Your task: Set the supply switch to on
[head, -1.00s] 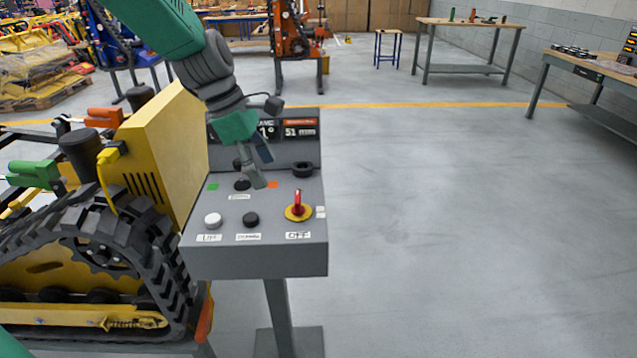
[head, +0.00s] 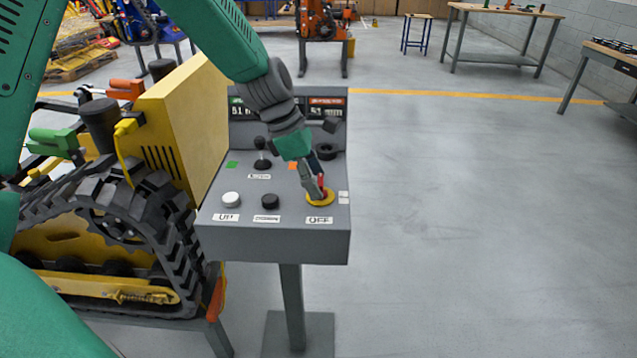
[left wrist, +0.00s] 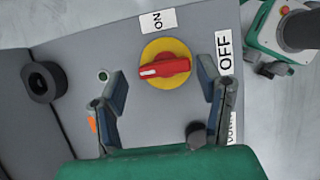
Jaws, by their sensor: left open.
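The supply switch is a red handle on a yellow disc (head: 321,199) at the right front of the grey control panel (head: 290,240). In the left wrist view the red handle (left wrist: 164,68) lies nearly level, its white-marked end to the left. The ON label (left wrist: 157,20) is above the disc and the OFF label (left wrist: 224,52) is to its right. My left gripper (head: 318,193) is over the switch and partly hides it. In the left wrist view its open fingers (left wrist: 161,68) are at either side of the handle; contact cannot be told. My right gripper is out of view.
The panel also carries a white button (head: 231,200), a black button (head: 270,201), a black joystick (head: 262,160) and a black round part (head: 327,151). A yellow tracked carrier (head: 180,120) stands close at the left. The floor at the right is clear.

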